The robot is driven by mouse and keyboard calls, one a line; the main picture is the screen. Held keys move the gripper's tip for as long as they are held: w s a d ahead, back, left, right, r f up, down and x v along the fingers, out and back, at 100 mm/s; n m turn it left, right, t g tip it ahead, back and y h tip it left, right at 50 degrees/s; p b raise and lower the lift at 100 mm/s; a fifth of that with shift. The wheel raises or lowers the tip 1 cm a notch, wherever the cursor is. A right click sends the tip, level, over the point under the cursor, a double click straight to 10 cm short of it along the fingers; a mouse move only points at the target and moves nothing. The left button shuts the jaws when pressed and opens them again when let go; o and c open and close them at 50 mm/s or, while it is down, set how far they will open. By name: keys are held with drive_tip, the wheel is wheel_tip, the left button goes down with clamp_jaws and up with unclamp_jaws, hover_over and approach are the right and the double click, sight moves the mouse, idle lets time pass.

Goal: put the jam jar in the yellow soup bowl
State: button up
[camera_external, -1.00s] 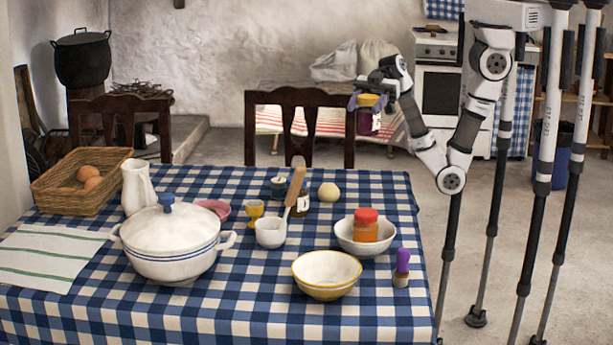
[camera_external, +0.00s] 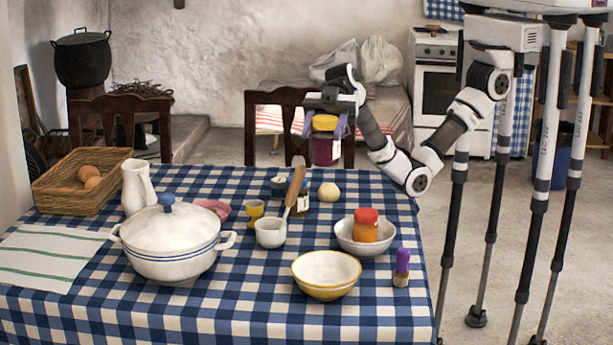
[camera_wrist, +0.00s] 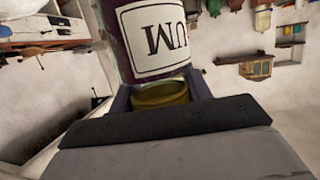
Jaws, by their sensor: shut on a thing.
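My gripper (camera_external: 325,122) is shut on the jam jar (camera_external: 325,150), a dark purple jar with a yellow lid and a white label. It holds the jar upright in the air above the table's back right part. In the wrist view the jar (camera_wrist: 155,40) sits between the fingers, and part of a label reading "UM" shows. The yellow soup bowl (camera_external: 326,285), white inside with a yellow rim, stands empty near the table's front right. The jar is behind and above it, well apart from it.
A white bowl (camera_external: 347,241) holding an orange jar with a red lid (camera_external: 366,225) stands behind the yellow bowl. A purple-topped brush (camera_external: 401,268) is to its right. A white cup (camera_external: 270,233) with a wooden-handled utensil (camera_external: 295,186) and a tureen (camera_external: 170,250) are to the left.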

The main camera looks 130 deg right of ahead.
sight(328, 141)
drive_tip(key=w+a+b, duration=0.1)
drive_tip(key=w+a, duration=0.4)
drive_tip(key=a, duration=0.2)
wheel_tip(328, 141, down, 18)
drive_tip(key=p, duration=0.2)
drive_tip(key=shift+d+n+y, duration=0.15)
drive_tip(key=shift+n+y, duration=0.15)
drive_tip(key=shift+s, duration=0.1)
drive_tip(key=shift+f+b, duration=0.5)
drive_tip(key=shift+b, duration=0.05)
drive_tip(key=shift+f, duration=0.15)
drive_tip(key=o, duration=1.3)
